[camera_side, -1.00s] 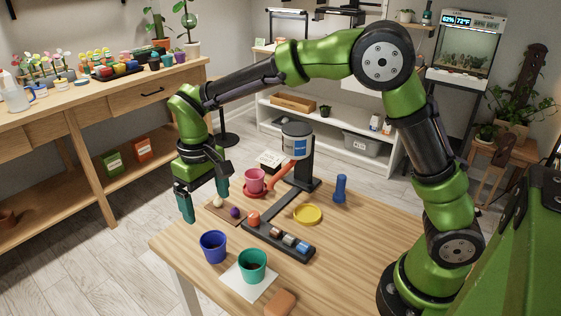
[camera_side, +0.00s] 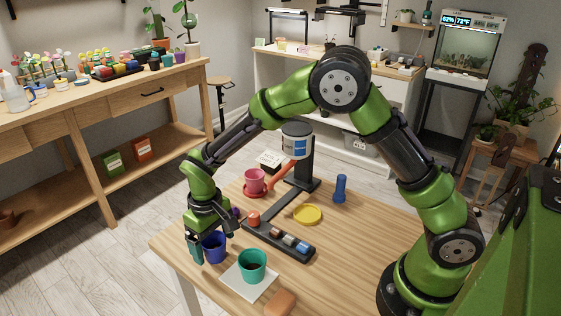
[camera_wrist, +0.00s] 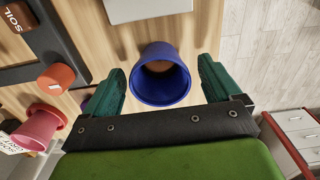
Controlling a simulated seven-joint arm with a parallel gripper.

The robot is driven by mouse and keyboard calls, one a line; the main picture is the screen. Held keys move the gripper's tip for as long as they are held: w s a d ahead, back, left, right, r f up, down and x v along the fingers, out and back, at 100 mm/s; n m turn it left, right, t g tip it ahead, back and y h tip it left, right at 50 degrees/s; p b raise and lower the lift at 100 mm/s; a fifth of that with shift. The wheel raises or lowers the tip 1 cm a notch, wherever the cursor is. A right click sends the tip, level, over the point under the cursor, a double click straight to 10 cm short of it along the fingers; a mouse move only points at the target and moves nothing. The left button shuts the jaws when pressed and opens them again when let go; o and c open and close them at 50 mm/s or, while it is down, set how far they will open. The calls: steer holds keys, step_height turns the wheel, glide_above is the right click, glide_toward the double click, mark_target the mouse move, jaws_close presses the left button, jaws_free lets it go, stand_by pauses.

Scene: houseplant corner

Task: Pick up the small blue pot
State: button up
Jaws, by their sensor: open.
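The small blue pot (camera_side: 214,248) stands upright at the near left part of the wooden table. In the wrist view the blue pot (camera_wrist: 162,88) lies between the two teal fingers, with brown inside it. My gripper (camera_side: 204,250) is low at the pot, with a finger at its left side in the side view. In the wrist view my gripper (camera_wrist: 160,92) is open, with a gap between each finger and the pot. The arm partly hides the pot's top and left side in the side view.
A teal pot (camera_side: 252,262) stands on a white sheet (camera_side: 236,282) close to the right of the blue pot. A dark tray (camera_side: 283,240) with small blocks lies behind. The table's left edge is close.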

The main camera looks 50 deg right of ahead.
steer(key=shift+c, duration=0.5)
steer(key=c, duration=1)
steer(key=shift+r, duration=0.15)
